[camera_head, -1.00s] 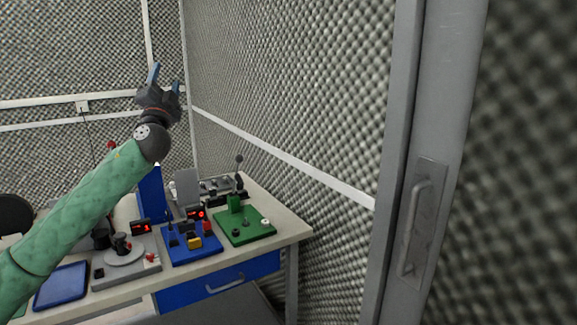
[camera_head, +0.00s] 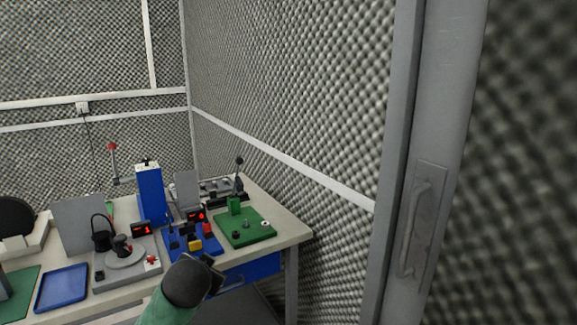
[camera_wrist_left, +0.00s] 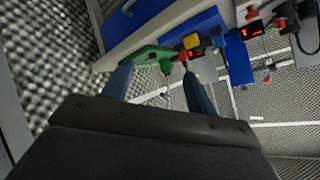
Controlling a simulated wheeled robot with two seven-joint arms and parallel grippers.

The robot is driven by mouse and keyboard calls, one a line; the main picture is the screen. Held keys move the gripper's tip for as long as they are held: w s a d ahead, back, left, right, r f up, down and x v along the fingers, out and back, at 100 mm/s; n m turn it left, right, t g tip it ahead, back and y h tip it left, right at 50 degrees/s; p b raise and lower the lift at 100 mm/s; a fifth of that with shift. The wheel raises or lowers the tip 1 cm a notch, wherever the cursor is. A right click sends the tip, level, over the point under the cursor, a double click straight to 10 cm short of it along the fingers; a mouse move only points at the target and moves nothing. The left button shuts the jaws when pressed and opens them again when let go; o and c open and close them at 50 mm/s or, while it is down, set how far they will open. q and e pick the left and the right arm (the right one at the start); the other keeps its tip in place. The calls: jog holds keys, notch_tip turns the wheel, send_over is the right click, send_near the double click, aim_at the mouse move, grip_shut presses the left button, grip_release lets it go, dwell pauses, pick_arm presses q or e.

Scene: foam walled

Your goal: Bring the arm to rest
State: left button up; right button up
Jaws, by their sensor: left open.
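My left arm comes in from the bottom of the head view, its green sleeve and dark wrist low in front of the table's front edge. My left gripper (camera_head: 216,274) is seen mostly from behind there, its fingers largely hidden. In the left wrist view my left gripper (camera_wrist_left: 158,78) shows two blue-grey fingers spread apart with nothing between them. The table's devices show beyond the fingertips. My right gripper is in neither view.
The table (camera_head: 292,232) holds a green base (camera_head: 262,232), a blue base with buttons (camera_head: 190,256), a blue tray (camera_head: 62,287) and a blue column (camera_head: 150,192). A blue drawer (camera_head: 262,268) is under it. A grey door frame with a handle (camera_head: 416,230) stands right. Foam walls surround.

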pick_arm(q)
jog(key=s+d+f+n+g+h, duration=0.1)
jog(key=s+d+f+g, duration=0.2)
jog(key=s+f, duration=1.2)
jog(key=s+d+f+n+g+h+p, duration=0.1)
jog(key=s+f+g, duration=0.5)
jog(key=s+f, duration=1)
jog(key=s+d+h, duration=0.1)
jog(key=s+d, duration=0.1)
jog(key=s, duration=0.6)
jog(key=shift+d+f+n, duration=0.15)
jog(key=shift+d+n, duration=0.2)
jog(key=shift+n, duration=0.05)
